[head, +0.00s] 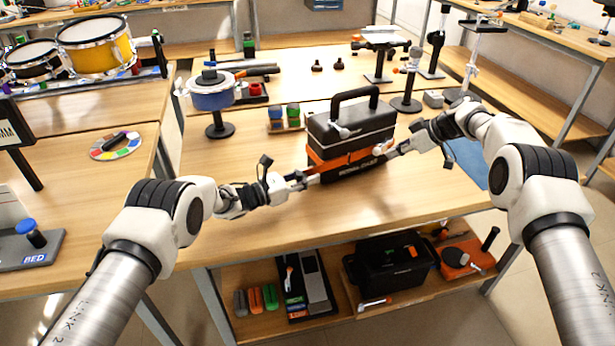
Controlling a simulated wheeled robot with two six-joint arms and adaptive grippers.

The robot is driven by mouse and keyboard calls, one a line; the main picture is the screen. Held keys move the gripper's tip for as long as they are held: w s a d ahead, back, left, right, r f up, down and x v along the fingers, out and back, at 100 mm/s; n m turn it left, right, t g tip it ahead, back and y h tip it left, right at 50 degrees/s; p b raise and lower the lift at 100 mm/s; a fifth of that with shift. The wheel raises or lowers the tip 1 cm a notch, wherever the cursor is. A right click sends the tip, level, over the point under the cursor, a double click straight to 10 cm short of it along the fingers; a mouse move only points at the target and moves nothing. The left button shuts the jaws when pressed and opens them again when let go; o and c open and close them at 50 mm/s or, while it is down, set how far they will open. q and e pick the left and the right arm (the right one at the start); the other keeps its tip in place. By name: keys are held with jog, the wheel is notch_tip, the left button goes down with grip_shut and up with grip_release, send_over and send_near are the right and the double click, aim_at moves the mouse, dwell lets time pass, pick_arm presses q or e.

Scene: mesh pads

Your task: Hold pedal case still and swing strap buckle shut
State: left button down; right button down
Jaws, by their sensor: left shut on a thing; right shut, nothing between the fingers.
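The pedal case (350,122) is a black box with a top handle, standing on the wooden table. An orange strap band (345,160) runs across its front. A small pale lever-like part (341,131) shows on the upper front; I cannot tell if it is the buckle. My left gripper (309,180) is shut on the case at its lower left front corner. My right gripper (384,151) is shut and empty at the right part of the front, close to the band. The fingertips hide some of the band there, and whether they touch is unclear.
Small green and blue blocks in a holder (284,118) stand left of the case. A blue drum-like item on a stand (212,95) is further left. A blue mat (468,160) lies at the right. The table front is clear. A lower shelf holds a black bin (390,262).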

pick_arm(q)
jog(key=shift+s+f, duration=0.15)
jog(key=shift+f, duration=0.25)
pick_arm(e)
jog(key=c, duration=1.4)
grip_release()
jog(key=v, duration=1.2)
jog(key=shift+s, duration=0.1)
pick_arm(q)
jog(key=c, duration=0.9)
grip_release()
jog(key=shift+r, duration=0.2)
jog(key=shift+c, duration=0.2)
jog(key=shift+w, duration=0.25)
pick_arm(e)
jog(key=shift+f, duration=0.1)
